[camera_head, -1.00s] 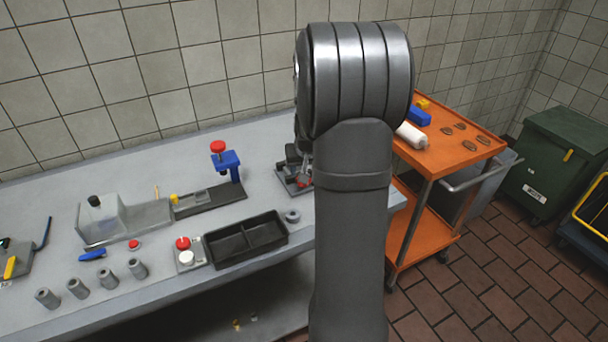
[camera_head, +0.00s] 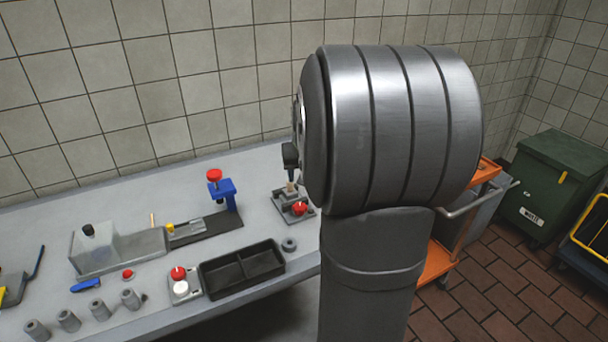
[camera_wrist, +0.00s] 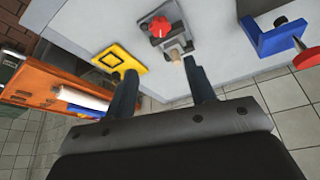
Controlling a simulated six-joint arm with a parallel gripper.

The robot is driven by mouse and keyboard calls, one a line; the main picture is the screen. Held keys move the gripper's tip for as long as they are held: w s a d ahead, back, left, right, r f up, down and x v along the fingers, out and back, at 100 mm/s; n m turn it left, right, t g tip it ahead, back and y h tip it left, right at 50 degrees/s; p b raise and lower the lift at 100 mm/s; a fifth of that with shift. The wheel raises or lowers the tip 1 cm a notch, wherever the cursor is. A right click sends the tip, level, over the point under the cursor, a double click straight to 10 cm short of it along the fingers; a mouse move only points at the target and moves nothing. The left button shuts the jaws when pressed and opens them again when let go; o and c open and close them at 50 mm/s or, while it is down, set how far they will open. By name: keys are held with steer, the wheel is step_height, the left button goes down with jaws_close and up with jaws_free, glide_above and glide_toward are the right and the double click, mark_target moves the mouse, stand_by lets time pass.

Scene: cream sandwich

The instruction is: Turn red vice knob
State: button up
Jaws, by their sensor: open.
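A small grey vice with a red knob (camera_head: 299,208) stands on the bench, just left of my arm in the head view. In the wrist view the red knob (camera_wrist: 160,27) is at the top centre, beyond my fingertips. A tan peg (camera_wrist: 175,55) sticks up from the vice, close to my right-hand finger in that view. My gripper (camera_wrist: 162,78) is open, its two dark fingers apart, with nothing held between them. In the head view one dark finger shows above the vice, and my arm hides the rest of the gripper.
A blue clamp (camera_head: 222,189) with a red top stands left of the vice. A black two-part tray (camera_head: 242,270) and a grey ring (camera_head: 289,244) lie in front. A yellow square piece (camera_wrist: 122,60) lies left of the vice in the wrist view. An orange cart (camera_wrist: 45,82) stands past the bench end.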

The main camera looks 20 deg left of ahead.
mark_target(300, 206)
steer(key=shift+o, duration=1.2)
steer(key=w+a+f+n, duration=0.1)
steer(key=w+f+n, duration=0.1)
steer(key=f, duration=0.3)
steer(key=w+a+f+n+g+y, duration=0.1)
steer(key=w+f+n, duration=0.1)
steer(key=f, duration=0.3)
steer(key=w+f+n, duration=0.2)
steer(key=f, duration=0.4)
steer(key=shift+w+a+g+y, duration=0.1)
steer(key=shift+a+g+y, duration=0.2)
steer(key=shift+a+y, duration=0.1)
steer(key=c, duration=1)
